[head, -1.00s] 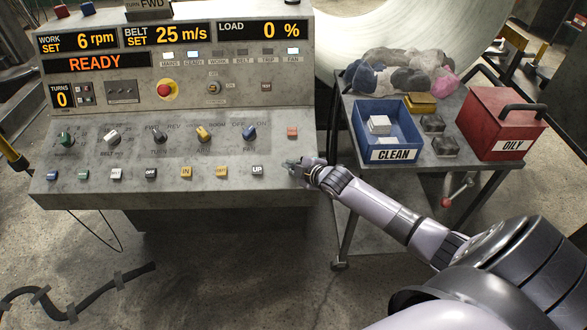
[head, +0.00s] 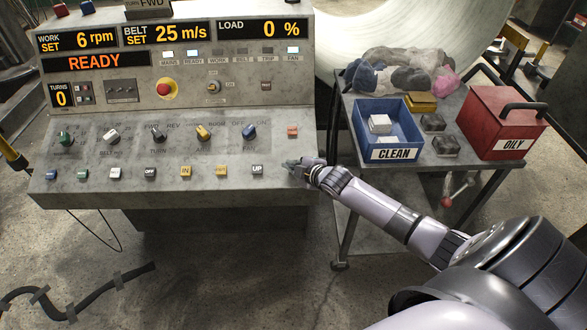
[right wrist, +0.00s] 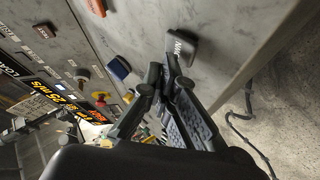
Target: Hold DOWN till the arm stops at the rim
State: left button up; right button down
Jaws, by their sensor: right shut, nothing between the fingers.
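The grey control panel (head: 215,150) fills the left of the head view. My right gripper (head: 290,165) is shut and empty at the panel, just right of UP, and covers that spot in the head view. In the right wrist view, a dark button with a partly readable label, likely DOWN (right wrist: 182,48), is right at the tips of my shut fingers (right wrist: 165,75). I cannot tell if they touch it. A large pale curved dish (head: 430,35) stands behind; no polishing arm is visible. My left gripper is not in view.
The display (head: 95,62) reads READY, with load 0 %. A red stop button (head: 164,90) sits on the upright panel. A metal cart (head: 465,175) at right carries a blue CLEAN bin (head: 413,139), a red OILY box (head: 500,115) and rags (head: 400,70).

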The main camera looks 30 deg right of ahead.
jog(key=shift+w+d+f+b, duration=0.1)
jog(key=shift+f+b, duration=0.3)
jog(key=shift+f, duration=0.1)
dwell(0.7)
dwell(5.5)
jog(key=shift+s+a+r+p, duration=0.1)
jog(key=shift+s+r+p, duration=0.05)
jog(key=shift+r+p, duration=0.35)
jog(key=shift+s+a+r+p, duration=0.1)
jog(key=shift+r+p, duration=0.3)
jog(key=shift+p, duration=0.2)
jog(key=shift+s+r+p, duration=0.1)
jog(key=shift+r+p, duration=0.45)
jog(key=shift+p, duration=0.15)
jog(key=r+p, duration=0.2)
jog(key=p, duration=0.1)
jog(key=s+r+p, duration=0.1)
jog(key=shift+s+a+r, duration=0.1)
jog(key=shift+a+r, duration=0.2)
jog(key=shift+a, duration=0.1)
